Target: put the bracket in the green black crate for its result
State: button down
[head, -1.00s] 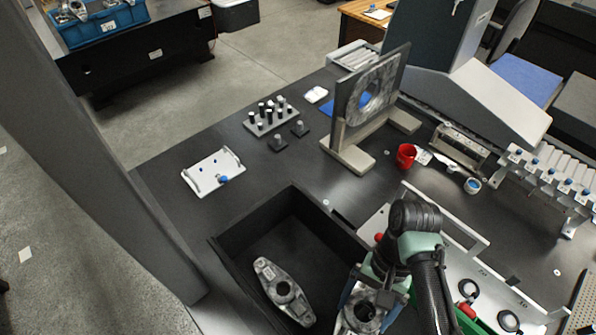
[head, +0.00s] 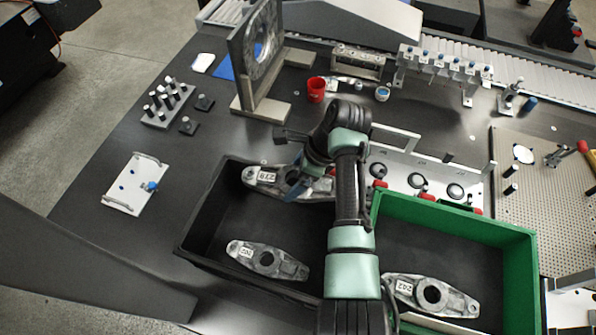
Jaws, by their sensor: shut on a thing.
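My gripper (head: 308,183) is shut on a grey metal bracket (head: 265,180) with a white label. It holds the bracket over the back part of the black crate (head: 196,222); my arm hides the bracket's right part and most of the fingers. A second labelled bracket (head: 266,259) lies inside the black crate. The green crate with a dark inside (head: 520,262) stands to the right of my arm. One labelled bracket (head: 432,294) lies in its front part, and the rest of its visible floor is bare.
A metal plate with dark round pads (head: 414,180) lies behind the crates. Further back are a red cup (head: 316,90), an upright frame (head: 262,60) and a rack (head: 437,66). A perforated plate (head: 545,210) is at right, a white tray (head: 136,183) at left.

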jog(key=m, duration=0.2)
jog(key=b, duration=1.7)
send_over(293, 222)
jog(key=d, duration=0.1)
notch_tip(293, 222, down, 15)
jog(key=shift+t, duration=0.3)
jog(key=shift+s+d+f+b, duration=0.15)
jog(key=shift+f+b, duration=0.7)
jog(key=shift+f, duration=1.1)
jog(key=shift+s+d+f+b, duration=0.1)
jog(key=shift+f+b, duration=0.7)
jog(key=shift+f, duration=1.15)
jog(key=shift+f+b, duration=0.45)
jog(key=shift+f, duration=0.25)
grip_release()
jog(key=shift+s, duration=0.1)
jog(key=p+v, duration=0.2)
jog(key=v, duration=1.1)
jog(key=shift+a, duration=0.15)
